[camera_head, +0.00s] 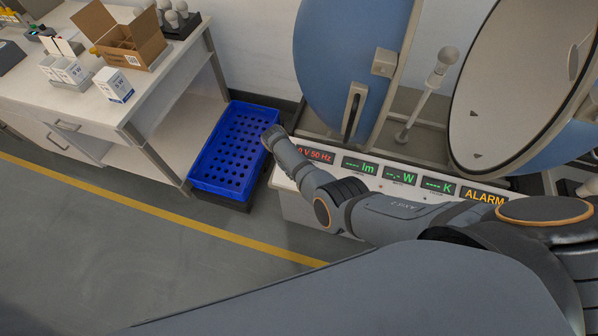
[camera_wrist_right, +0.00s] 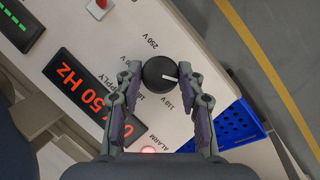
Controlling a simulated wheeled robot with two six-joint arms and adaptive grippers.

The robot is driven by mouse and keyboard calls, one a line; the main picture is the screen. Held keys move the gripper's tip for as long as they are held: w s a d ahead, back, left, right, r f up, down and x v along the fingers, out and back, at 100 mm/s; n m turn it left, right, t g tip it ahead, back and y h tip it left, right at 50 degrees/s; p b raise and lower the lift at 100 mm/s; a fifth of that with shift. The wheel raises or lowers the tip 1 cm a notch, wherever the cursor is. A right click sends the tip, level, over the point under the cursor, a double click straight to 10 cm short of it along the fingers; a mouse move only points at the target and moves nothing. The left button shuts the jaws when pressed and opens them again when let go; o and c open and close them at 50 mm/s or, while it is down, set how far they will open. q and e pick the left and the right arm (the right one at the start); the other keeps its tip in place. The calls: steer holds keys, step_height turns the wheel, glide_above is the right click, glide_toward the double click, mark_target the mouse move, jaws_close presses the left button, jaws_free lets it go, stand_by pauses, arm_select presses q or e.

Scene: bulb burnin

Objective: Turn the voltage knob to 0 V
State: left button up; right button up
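The black voltage knob (camera_wrist_right: 160,75) is on the white front panel in the right wrist view. Its white pointer line points right in that picture. In the head view my right arm hides the knob. My left gripper is not in view.
A blue perforated crate (camera_head: 230,150) stands left of the panel. A workbench (camera_head: 150,90) with an open cardboard box (camera_head: 125,45) is at upper left. The open sphere (camera_head: 350,60) stands behind the panel. A red button (camera_wrist_right: 99,5) is near the panel's displays.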

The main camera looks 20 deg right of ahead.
steer(key=o, duration=0.5)
steer(key=shift+c, duration=0.2)
